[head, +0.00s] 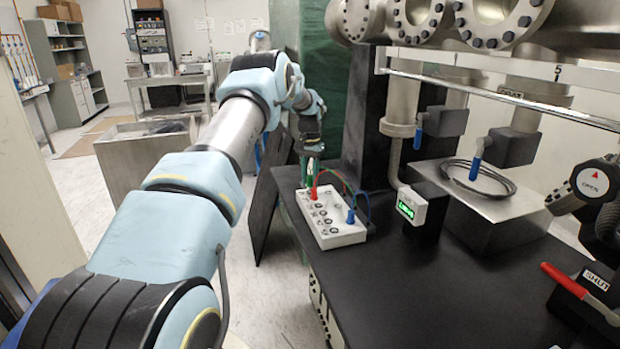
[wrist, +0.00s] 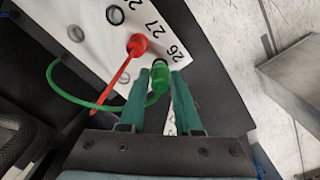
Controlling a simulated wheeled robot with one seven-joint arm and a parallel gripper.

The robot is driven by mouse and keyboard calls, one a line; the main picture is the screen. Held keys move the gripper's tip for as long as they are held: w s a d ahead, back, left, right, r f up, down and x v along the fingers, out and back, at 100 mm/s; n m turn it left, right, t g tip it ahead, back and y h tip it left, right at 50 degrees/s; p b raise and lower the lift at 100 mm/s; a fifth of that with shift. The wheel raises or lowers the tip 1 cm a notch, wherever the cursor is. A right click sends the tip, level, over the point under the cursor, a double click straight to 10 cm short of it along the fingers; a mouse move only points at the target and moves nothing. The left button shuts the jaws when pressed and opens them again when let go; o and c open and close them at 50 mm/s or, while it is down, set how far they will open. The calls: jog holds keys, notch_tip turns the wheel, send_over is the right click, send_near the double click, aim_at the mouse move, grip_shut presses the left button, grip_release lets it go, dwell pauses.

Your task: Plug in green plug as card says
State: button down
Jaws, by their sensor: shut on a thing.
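The white socket box (head: 328,222) stands on the black bench; its numbered face (wrist: 98,32) fills the upper left of the wrist view. My gripper (wrist: 160,80) is shut on the green plug (wrist: 159,72), at the box's edge beside the number 26. I cannot tell whether the plug is seated in a socket or just above it. A green cable (wrist: 88,104) loops left from it. A red plug (wrist: 137,45) stands beside the number 27. In the head view my gripper (head: 311,172) is over the box's far end. No readable card shows.
A blue plug (head: 350,216) stands at the box's right side. A small green-lit display (head: 406,209) is to its right on the bench, near pipes and valves. A coiled black cable (head: 478,178) lies on a metal block. Open floor (wrist: 252,75) lies beyond the box.

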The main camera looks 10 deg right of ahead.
jog(key=shift+f+b, duration=0.5)
jog(key=shift+f, duration=0.55)
dwell(0.4)
jog(key=c, duration=0.5)
grip_release()
notch_tip(320, 180, up, 10)
jog(key=b, duration=0.3)
jog(key=shift+r, duration=0.4)
jog(key=shift+a, duration=0.1)
